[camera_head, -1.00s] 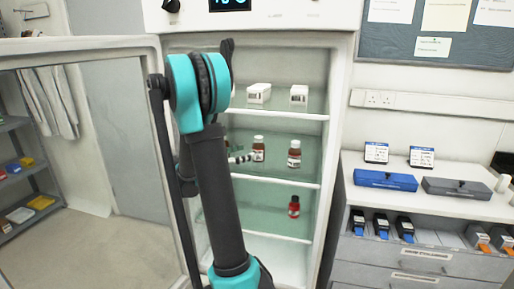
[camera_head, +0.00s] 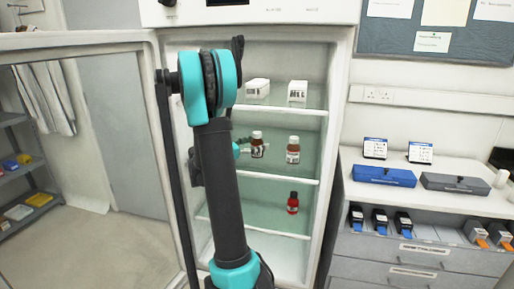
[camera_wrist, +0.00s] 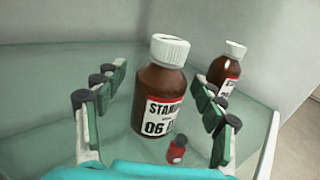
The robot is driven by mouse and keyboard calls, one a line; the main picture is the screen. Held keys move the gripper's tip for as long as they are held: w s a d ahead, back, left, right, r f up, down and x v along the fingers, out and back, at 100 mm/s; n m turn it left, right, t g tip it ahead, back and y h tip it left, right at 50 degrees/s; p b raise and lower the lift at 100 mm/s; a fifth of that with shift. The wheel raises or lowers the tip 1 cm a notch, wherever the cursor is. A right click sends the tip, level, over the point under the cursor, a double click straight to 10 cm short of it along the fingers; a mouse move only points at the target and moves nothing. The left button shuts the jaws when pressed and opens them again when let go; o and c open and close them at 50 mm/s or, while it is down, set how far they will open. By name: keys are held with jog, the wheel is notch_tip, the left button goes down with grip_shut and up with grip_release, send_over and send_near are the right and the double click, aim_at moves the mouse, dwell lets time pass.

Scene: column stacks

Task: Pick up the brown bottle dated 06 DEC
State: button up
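A brown bottle (camera_wrist: 158,95) with a white cap stands upright on the middle glass shelf; its label shows "STAN…" and "06 D…", the rest cut off from sight. It is the left bottle (camera_head: 257,146) in the head view. My gripper (camera_wrist: 160,125) is open, with one finger on each side of this bottle in the wrist view. I cannot tell whether either finger touches it. A second brown bottle (camera_wrist: 229,66) stands behind and to the right, beyond the right finger; it also shows in the head view (camera_head: 293,151). Its date is not readable.
A red bottle (camera_head: 292,203) stands on the lower shelf and shows through the glass. White boxes (camera_head: 297,91) sit on the upper shelf. The open fridge door (camera_head: 160,130) is left of my arm; the fridge's right wall closes off the other side.

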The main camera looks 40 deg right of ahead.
jog(key=c, duration=1.4)
jog(key=shift+r, duration=0.15)
